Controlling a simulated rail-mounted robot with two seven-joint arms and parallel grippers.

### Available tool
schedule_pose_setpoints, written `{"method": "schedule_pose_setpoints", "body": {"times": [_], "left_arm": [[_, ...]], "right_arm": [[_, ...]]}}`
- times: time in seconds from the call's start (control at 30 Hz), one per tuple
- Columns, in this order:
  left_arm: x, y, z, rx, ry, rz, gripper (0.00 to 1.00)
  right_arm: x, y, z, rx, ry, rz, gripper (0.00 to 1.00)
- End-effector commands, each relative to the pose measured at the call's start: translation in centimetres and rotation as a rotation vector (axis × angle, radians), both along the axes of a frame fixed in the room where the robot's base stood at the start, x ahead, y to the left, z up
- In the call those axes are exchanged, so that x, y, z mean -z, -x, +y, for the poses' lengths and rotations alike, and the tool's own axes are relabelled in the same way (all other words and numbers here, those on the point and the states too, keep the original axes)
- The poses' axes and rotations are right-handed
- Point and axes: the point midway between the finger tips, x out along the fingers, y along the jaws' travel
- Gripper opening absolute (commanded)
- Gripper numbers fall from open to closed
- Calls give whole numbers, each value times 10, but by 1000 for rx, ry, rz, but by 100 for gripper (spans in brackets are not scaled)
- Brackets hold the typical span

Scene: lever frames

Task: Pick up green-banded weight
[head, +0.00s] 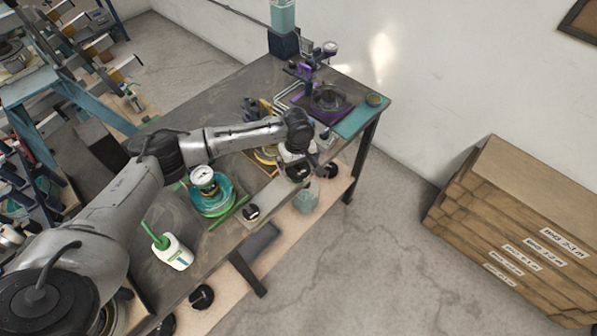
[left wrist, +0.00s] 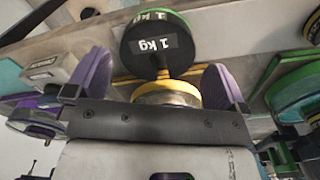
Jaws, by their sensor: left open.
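The green-banded weight (left wrist: 157,45) is a dark disc with a green rim and a white "1 kg" label, in the upper middle of the left wrist view. My left gripper (left wrist: 157,66) is open, with one purple-padded finger on each side of the picture. The weight shows in the gap between and beyond the fingers; I cannot tell if either touches it. In the head view my left gripper (head: 297,170) is over the front edge of the bench. I cannot make out the weight there. My right gripper is not in view.
A yellow-rimmed round part (left wrist: 166,93) lies just beyond the palm. A green-rimmed disc (left wrist: 295,92) is at the right. Wooden planks (head: 510,200) are stacked at right.

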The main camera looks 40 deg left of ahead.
Motion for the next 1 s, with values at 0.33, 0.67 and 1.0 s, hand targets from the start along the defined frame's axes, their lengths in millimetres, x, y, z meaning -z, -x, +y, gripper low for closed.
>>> {"method": "schedule_pose_setpoints", "body": {"times": [0.33, 0.67, 1.0], "left_arm": [[36, -2, -1, 1, 0, 1, 100], [37, -2, -1, 1, 0, 0, 94], [37, -2, -1, 1, 0, 1, 62]], "right_arm": [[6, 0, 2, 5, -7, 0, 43], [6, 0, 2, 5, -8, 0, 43], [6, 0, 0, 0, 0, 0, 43]]}}
